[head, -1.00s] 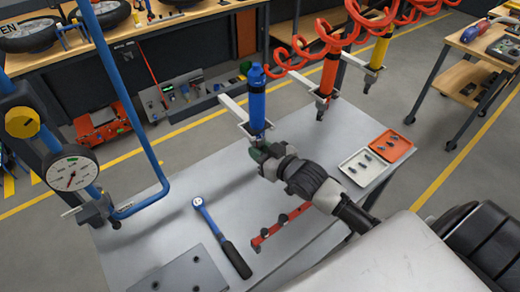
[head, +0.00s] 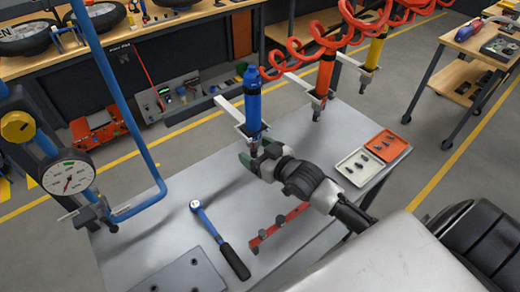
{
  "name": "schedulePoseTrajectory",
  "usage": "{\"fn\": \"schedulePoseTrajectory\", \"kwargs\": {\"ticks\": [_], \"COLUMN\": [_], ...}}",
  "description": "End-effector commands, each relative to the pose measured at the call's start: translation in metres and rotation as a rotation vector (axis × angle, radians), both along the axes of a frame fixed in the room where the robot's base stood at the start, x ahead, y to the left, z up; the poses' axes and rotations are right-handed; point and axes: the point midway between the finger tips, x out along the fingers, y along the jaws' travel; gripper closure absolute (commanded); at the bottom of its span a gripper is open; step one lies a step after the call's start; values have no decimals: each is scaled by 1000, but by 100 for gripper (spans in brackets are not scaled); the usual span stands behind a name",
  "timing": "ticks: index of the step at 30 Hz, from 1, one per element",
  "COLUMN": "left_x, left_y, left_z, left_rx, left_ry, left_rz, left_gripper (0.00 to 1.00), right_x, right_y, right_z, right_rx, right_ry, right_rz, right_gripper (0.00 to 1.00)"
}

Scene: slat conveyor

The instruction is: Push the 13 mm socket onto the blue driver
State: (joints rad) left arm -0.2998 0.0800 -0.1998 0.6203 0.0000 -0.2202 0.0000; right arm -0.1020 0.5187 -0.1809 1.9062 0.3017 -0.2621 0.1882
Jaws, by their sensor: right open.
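The blue driver (head: 253,100) hangs upright from a pale bracket above the grey table. My right gripper (head: 255,160) is just below it, reaching in from the lower right. Its jaws are open and spread around the space under the driver's nose. A small dark piece (head: 254,146) shows at the driver's lower end between the jaws. I cannot tell whether it is the 13 mm socket or the driver's own tip. A red rail (head: 275,229) with a few dark pieces, perhaps sockets, lies on the table. My left gripper is not in view.
Orange (head: 325,75) and yellow (head: 374,50) drivers hang to the right. A white tray (head: 347,172) and an orange tray (head: 400,146) hold small dark parts. A blue torque wrench (head: 208,222), grey plate (head: 175,280) and dial gauge (head: 68,178) are at left.

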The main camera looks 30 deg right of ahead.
Motion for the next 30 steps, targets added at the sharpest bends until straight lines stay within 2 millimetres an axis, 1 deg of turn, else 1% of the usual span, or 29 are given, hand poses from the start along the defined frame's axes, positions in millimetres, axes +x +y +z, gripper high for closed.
{"fn": "schedulePoseTrajectory", "kwargs": {"ticks": [2,5,12,18,24,30], "left_x": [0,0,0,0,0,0], "left_y": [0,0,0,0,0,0], "left_z": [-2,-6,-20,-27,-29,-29], "left_rx": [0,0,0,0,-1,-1], "left_ry": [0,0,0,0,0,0], "left_rz": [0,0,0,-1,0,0], "left_gripper": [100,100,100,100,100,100], "right_x": [-4,-16,-60,-89,-101,-103], "right_y": [-1,-5,-17,-25,-28,-28], "right_z": [-1,-1,5,11,15,16], "right_rx": [0,-1,-2,-2,0,0], "right_ry": [1,2,4,3,0,-1], "right_rz": [0,0,0,0,0,0], "right_gripper": [26,26,26,26,26,26]}}
